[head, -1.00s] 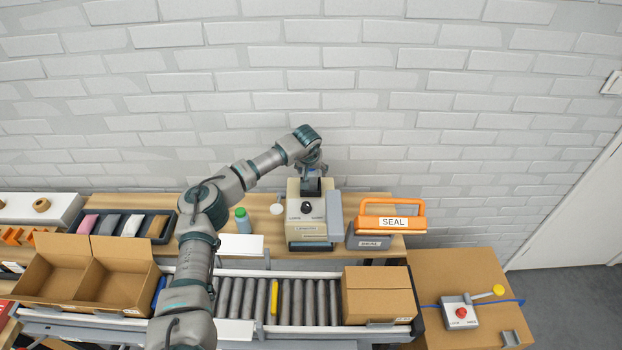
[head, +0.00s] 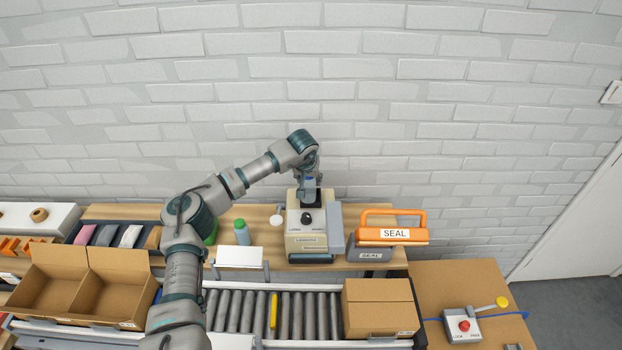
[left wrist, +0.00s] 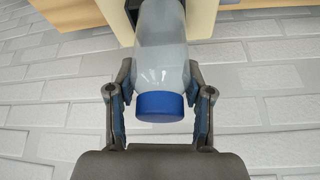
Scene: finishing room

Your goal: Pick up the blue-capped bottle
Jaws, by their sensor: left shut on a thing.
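The blue-capped bottle shows large in the left wrist view, with a clear, pale body (left wrist: 161,45) and a blue cap (left wrist: 160,106) toward my palm. My left gripper (left wrist: 159,80) is shut on it, one finger on each side of the bottle. In the head view my left gripper (head: 308,184) points down over the back of the cream machine (head: 306,240). The bottle is mostly hidden there by the gripper and the machine's top. I cannot tell whether its base touches the machine. My right gripper is not in view.
A green-capped bottle (head: 242,232) stands left of the machine, near a white round thing (head: 277,219). An orange-handled sealer (head: 391,234) stands close on the right. A roller conveyor (head: 240,311) with a closed carton (head: 379,305) runs in front. The brick wall is behind.

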